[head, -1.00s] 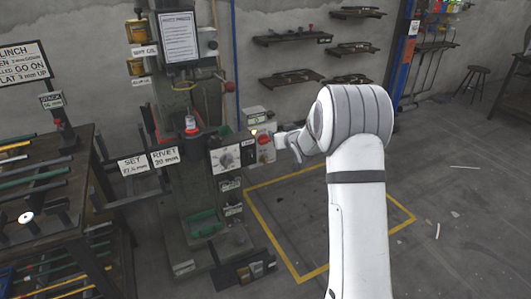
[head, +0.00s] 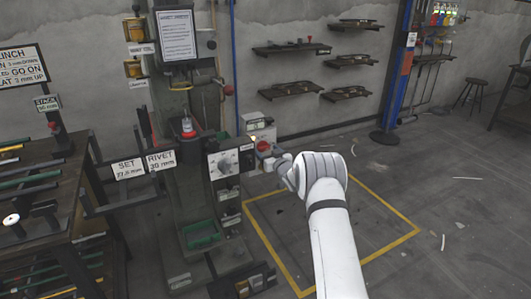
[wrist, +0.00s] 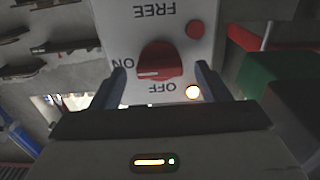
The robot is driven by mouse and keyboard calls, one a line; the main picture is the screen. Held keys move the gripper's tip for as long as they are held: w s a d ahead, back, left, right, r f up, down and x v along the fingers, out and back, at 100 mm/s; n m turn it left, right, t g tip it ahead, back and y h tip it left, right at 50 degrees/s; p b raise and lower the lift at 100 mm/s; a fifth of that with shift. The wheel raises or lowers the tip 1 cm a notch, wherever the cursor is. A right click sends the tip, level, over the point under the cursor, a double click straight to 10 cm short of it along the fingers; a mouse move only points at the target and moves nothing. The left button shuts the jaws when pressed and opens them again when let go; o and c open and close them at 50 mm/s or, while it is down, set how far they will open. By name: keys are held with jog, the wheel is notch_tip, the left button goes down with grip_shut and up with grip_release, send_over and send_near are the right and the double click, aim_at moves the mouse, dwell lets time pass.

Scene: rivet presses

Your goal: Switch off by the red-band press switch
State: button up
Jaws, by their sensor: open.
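The press (head: 172,100) with a red band (head: 188,134) stands left of centre in the head view. A grey switch box with a red knob (head: 263,146) is on its right side. In the wrist view the red rotary knob (wrist: 160,58) sits on a pale plate with upside-down FREE, ON and OFF labels. Its white mark lies low on its left part, toward ON. My gripper (wrist: 160,72) is open, one finger on each side of the knob; contact cannot be told. In the head view my gripper (head: 274,164) is at the box, just below right of the knob.
A lit lamp (wrist: 193,92) and a red round button (wrist: 195,28) are on the switch plate. A grey dial panel (head: 231,160) is left of the box. A rack of bars (head: 40,190) stands at left.

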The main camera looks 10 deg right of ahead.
jog(key=shift+w+a, duration=0.2)
jog(key=shift+w, duration=0.45)
jog(key=shift+c, duration=0.2)
